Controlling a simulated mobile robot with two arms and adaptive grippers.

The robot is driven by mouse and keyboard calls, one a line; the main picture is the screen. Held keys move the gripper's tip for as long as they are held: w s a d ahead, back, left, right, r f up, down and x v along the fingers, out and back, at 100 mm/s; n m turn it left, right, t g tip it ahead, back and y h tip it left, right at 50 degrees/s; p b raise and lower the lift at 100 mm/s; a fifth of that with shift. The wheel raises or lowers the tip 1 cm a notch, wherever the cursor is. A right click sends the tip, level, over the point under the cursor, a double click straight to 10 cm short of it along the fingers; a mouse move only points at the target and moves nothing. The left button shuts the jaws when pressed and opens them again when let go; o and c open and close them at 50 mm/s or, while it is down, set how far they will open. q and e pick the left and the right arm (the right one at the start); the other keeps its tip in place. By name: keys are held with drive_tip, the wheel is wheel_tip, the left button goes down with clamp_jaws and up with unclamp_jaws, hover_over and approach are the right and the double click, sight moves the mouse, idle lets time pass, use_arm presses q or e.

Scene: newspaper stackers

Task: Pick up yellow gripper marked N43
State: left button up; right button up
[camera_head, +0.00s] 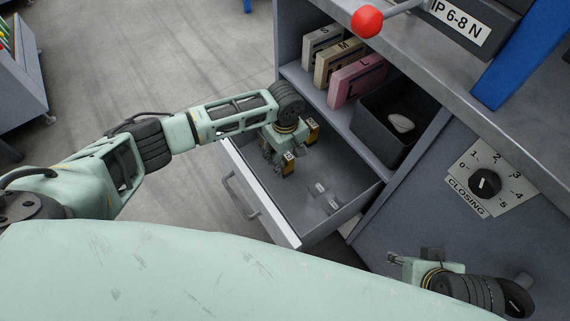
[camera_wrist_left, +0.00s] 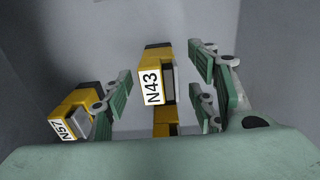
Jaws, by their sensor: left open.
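The yellow gripper marked N43 (camera_wrist_left: 152,88) stands in the left wrist view between the fingers of my left gripper (camera_wrist_left: 160,92). The fingers are open on either side of it, with no clear contact visible. A second yellow gripper marked N57 (camera_wrist_left: 72,116) is to the left, outside the left fingers. In the head view my left gripper (camera_head: 274,154) is down in the open drawer (camera_head: 262,210), beside two yellow pieces; their labels cannot be read there. My right gripper (camera_head: 396,260) is at the lower right, empty as far as I see; its finger opening is unclear.
Small grey fittings (camera_head: 325,196) lie in the drawer to the right. Above it, a shelf holds boxes marked S, M and L (camera_head: 358,80) and a black bin (camera_head: 385,130) with a pale object. A dial panel marked CLOSING (camera_head: 487,183) is at the right.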

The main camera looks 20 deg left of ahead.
use_arm(q)
wheel_tip(320, 180, down, 4)
drive_tip(key=shift+r+b, duration=0.25)
drive_tip(key=shift+b, duration=0.15)
drive_tip(key=shift+c, duration=0.3)
clamp_jaws()
